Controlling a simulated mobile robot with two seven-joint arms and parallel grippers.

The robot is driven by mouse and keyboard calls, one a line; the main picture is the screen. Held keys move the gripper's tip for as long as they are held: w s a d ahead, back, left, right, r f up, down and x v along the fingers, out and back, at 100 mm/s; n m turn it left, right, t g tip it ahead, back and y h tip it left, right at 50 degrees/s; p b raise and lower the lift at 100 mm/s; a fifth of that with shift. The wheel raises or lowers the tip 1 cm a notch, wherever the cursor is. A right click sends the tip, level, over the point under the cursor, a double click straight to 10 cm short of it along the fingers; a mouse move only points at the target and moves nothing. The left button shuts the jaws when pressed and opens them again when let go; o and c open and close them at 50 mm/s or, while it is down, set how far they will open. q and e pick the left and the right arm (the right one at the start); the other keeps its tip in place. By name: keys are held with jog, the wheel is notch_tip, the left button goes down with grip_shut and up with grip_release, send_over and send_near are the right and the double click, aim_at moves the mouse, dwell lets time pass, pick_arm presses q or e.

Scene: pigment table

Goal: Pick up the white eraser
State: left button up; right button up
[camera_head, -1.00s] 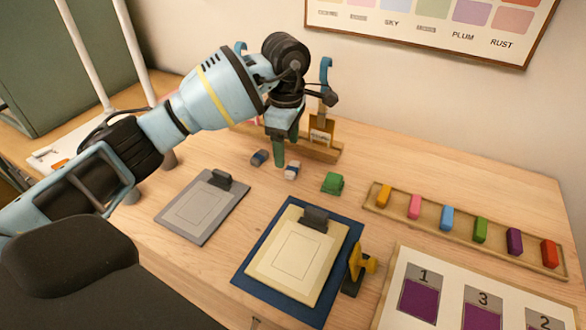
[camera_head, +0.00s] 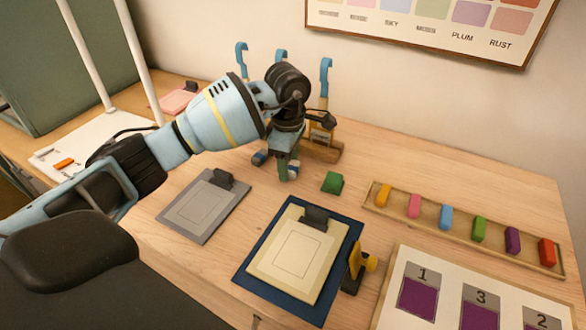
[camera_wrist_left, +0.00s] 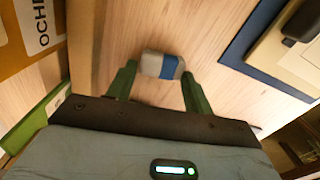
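The white eraser with a blue band (camera_wrist_left: 161,66) lies on the wooden table between the fingertips of my left gripper (camera_wrist_left: 158,74) in the left wrist view. In the head view the left gripper (camera_head: 284,173) points down at the eraser (camera_head: 293,166), which is partly hidden behind the finger. My right gripper is not in view.
A green block (camera_head: 332,183) sits right of the gripper. A wooden rack (camera_head: 322,150) with blue-handled tools stands behind it. A grey clipboard (camera_head: 190,220) and a blue mat (camera_head: 248,270) with a cream clipboard lie in front. A tray of coloured blocks (camera_head: 400,208) is at the right.

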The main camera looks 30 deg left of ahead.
pick_arm(q)
jog(key=c, duration=0.6)
notch_tip(320, 180, up, 10)
dwell(0.4)
jog(key=o, duration=0.4)
jog(key=shift+c, duration=1.5)
